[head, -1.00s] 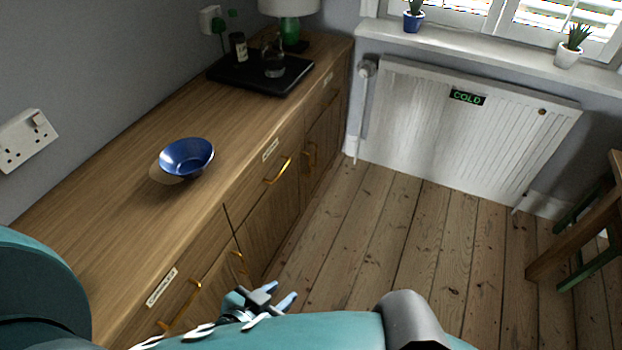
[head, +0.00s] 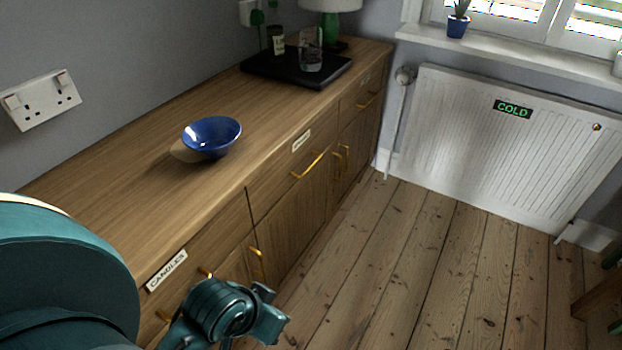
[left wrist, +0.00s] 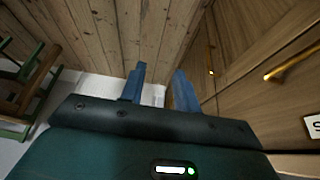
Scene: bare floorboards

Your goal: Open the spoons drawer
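The wooden sideboard (head: 238,183) has a row of drawers with gold bar handles, all shut. The near drawer's label (head: 167,271) reads CANDLES. The middle drawer has a label (head: 301,140) too small to read and a gold handle (head: 308,166). In the left wrist view a label (left wrist: 313,125) beginning with S shows at the right edge, beside a gold handle (left wrist: 292,63). My left gripper (left wrist: 159,85) is open and empty, its blue fingers apart from that handle. In the head view its fingers are hidden at the bottom. My right gripper is not in view.
A blue bowl (head: 211,136) stands on the sideboard top. A black tray (head: 283,84) with a glass and jar is farther back. A white radiator (head: 470,150) stands under the window. The floorboards (head: 400,270) before the sideboard are clear.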

